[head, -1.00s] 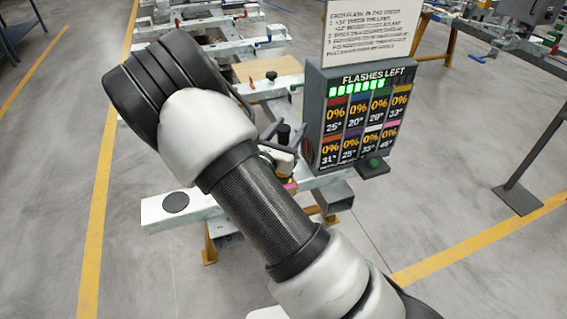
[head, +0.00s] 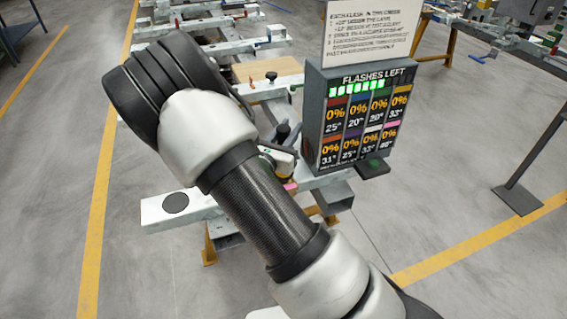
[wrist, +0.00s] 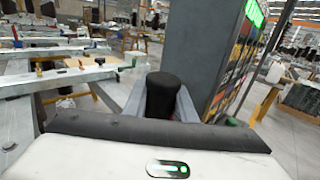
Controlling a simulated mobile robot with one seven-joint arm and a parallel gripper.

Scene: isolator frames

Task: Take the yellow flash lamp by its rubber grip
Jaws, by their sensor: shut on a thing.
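In the wrist view a black, round-topped upright grip (wrist: 162,92) stands between the two grey fingers of my gripper (wrist: 161,112). The fingers are shut on it. I take it for the lamp's rubber grip; no yellow lamp body shows in the wrist view. In the head view my gripper (head: 283,153) is partly hidden behind my forearm, just left of the display box. The dark top of the grip (head: 283,131) shows there.
The dark display box (head: 358,115) headed "FLASHES LEFT" stands close to the right of my gripper, with a white text sheet (head: 372,30) above it. A pale metal beam (head: 170,208) runs below. More frames stand behind. Open floor (head: 450,180) lies to the right.

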